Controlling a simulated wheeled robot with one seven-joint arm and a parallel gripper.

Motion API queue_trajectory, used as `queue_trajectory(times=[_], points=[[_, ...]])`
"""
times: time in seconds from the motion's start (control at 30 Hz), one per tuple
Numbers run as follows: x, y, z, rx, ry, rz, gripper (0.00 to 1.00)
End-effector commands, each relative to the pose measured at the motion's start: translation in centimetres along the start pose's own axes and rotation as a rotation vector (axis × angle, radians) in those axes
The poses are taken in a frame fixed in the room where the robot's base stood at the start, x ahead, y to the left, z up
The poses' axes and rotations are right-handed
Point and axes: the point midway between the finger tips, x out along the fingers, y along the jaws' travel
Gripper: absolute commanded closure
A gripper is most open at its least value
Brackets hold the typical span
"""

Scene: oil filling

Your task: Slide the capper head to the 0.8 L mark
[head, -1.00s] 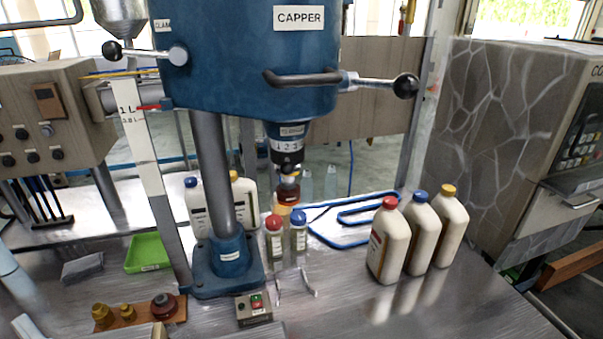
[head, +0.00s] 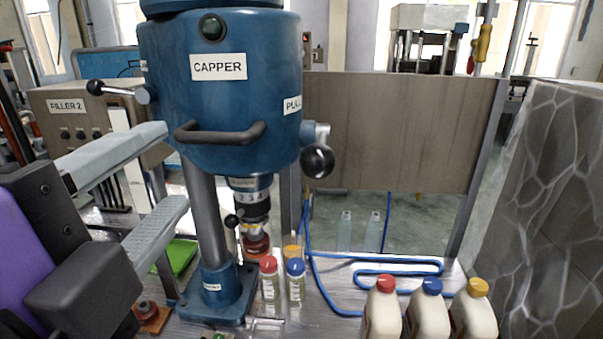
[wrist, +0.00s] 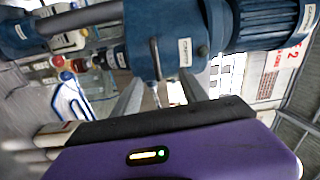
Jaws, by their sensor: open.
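The blue capper head (head: 222,95) hangs on its grey column (head: 203,215), with a bar handle (head: 222,134) across its front. A clamp lever (head: 118,90) with a black ball end sticks out on its left. My gripper (head: 176,168) is open and empty at the left of the head, its two pale fingers spread one above the other, tips near the head's lower left edge. A white scale strip (head: 121,120) stands behind the fingers, partly hidden; its marks cannot be read now. The wrist view shows the capper head (wrist: 160,40) sideways beyond my fingers (wrist: 158,94).
A small red-capped bottle (head: 269,285) and a blue-capped one (head: 295,285) stand by the column base (head: 215,292). Several white bottles (head: 430,318) stand front right. A black-ball lever (head: 317,160) juts out right of the head. A green tray (head: 180,257) lies behind my fingers.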

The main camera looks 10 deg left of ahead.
Motion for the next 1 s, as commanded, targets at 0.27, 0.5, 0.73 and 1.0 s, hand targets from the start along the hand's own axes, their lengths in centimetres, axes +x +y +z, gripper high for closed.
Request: queue_trajectory(times=[0.27,0.5,0.73,1.0], points=[[0.7,0.6,-0.1,0.076,0.005,0.026,0.49],[3.5,0.5,-0.2,0.072,0.006,0.026,0.49],[6.6,0.6,-0.1,0.071,0.005,0.026,0.49],[9.7,1.0,-0.1,0.073,0.004,0.024,0.49]])
